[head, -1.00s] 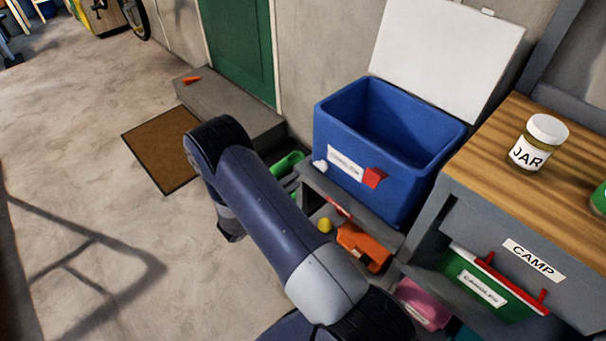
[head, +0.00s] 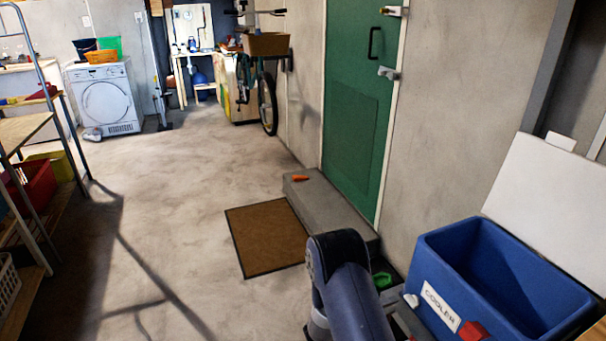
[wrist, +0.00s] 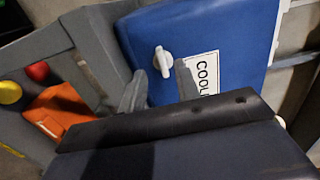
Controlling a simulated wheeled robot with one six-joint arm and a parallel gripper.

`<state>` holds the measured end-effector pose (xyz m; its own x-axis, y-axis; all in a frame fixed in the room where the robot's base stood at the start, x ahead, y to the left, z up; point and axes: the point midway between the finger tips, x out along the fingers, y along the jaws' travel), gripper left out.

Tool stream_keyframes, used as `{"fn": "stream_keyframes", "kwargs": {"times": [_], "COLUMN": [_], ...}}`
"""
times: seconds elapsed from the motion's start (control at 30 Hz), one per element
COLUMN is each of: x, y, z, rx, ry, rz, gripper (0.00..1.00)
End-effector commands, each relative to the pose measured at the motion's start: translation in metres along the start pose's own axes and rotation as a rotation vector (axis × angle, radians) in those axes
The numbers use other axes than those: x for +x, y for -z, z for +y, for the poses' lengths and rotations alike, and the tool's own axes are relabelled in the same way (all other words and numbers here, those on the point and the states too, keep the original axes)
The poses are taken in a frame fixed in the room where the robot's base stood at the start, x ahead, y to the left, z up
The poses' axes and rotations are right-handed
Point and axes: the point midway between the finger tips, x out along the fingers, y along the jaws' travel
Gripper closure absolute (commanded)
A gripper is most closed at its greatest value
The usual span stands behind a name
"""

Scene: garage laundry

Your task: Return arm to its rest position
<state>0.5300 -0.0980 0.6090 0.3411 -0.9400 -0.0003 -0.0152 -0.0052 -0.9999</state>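My arm (head: 352,290) rises from the bottom edge of the head view, bent at a rounded dark joint, beside the blue cooler. My gripper is hidden in the head view. In the wrist view my gripper (wrist: 158,78) shows two grey fingers standing apart, with nothing seen between them except the cooler behind. The blue cooler (wrist: 215,35) fills the upper middle of that view, with a white latch and a label facing the fingers.
The open cooler (head: 440,262) stands at the lower right. A concrete step (head: 325,203) with an orange object (head: 300,179) lies below the green door (head: 352,120). A brown mat (head: 266,238) lies beside it. Metal shelving (head: 45,115) stands left. The floor between is largely clear.

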Motion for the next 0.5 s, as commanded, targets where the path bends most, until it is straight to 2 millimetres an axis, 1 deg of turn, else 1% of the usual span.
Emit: {"fn": "stream_keyframes", "kwargs": {"times": [0.03,0.2,0.3,0.4,0.5], "x": [0.011,0.037,0.048,0.055,0.055], "y": [0.001,0.0,0.0,0.0,0.0], "z": [0.0,0.0,0.0,0.0,0.0], "rx": [0.001,0.003,0.002,0.001,0.013], "ry": [0.0,0.001,0.0,0.0,0.0], "rz": [0.004,0.003,0.002,0.001,-0.001], "gripper": [0.69,0.69,0.69,0.69,0.69]}}
